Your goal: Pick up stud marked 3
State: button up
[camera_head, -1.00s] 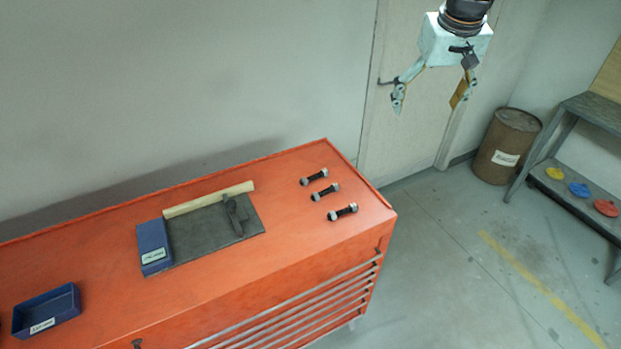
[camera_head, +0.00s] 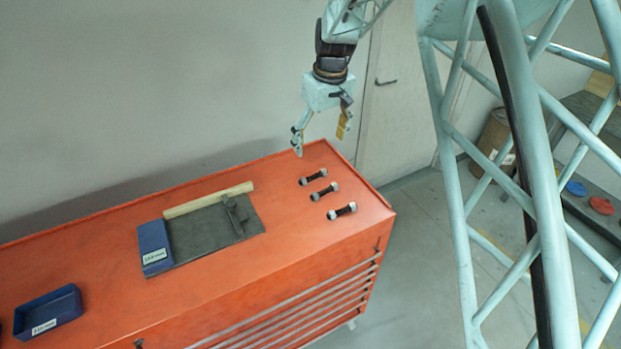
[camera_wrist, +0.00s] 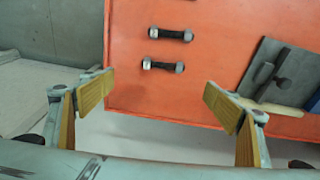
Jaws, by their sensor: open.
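Three black studs with silver nuts at their ends lie in a row on the orange cabinet top: a back stud (camera_head: 313,177), a middle stud (camera_head: 324,191) and a front stud (camera_head: 342,211). I cannot read a number on any of them. Two studs show in the wrist view, one higher (camera_wrist: 171,34) and one lower (camera_wrist: 163,66). My gripper (camera_head: 320,146) is open and empty, above the back edge of the cabinet and apart from the studs. In the wrist view its padded fingers (camera_wrist: 158,90) are spread wide, with the studs beyond the fingertips.
The orange cabinet (camera_head: 260,285) also bears a dark mat (camera_head: 195,240) with a tool (camera_head: 236,215), a wooden strip (camera_head: 207,200), a blue box (camera_head: 154,246) and an open blue tray (camera_head: 50,310). A wall rises behind. Cabinet top around the studs is clear.

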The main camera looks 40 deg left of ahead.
jog(key=shift+s+a+f, duration=0.15)
jog(key=shift+s+a, duration=0.05)
jog(key=shift+f, duration=0.1)
send_over(313, 176)
jog(key=shift+w+d+f+p, duration=0.1)
jog(key=shift+d+f+p, duration=0.1)
jog(key=shift+f, duration=1.9)
jog(key=shift+d+f+p, duration=0.2)
jog(key=shift+f, duration=1.9)
jog(key=shift+a+f+p, duration=0.2)
jog(key=shift+f+p, duration=0.05)
jog(key=shift+f, duration=1.05)
jog(key=shift+a+f+p, duration=0.15)
jog(key=shift+f+p, duration=0.1)
jog(key=shift+f, duration=1)
jog(key=shift+c, duration=0.7)
jog(key=c, duration=1)
jog(key=shift+r, duration=0.1)
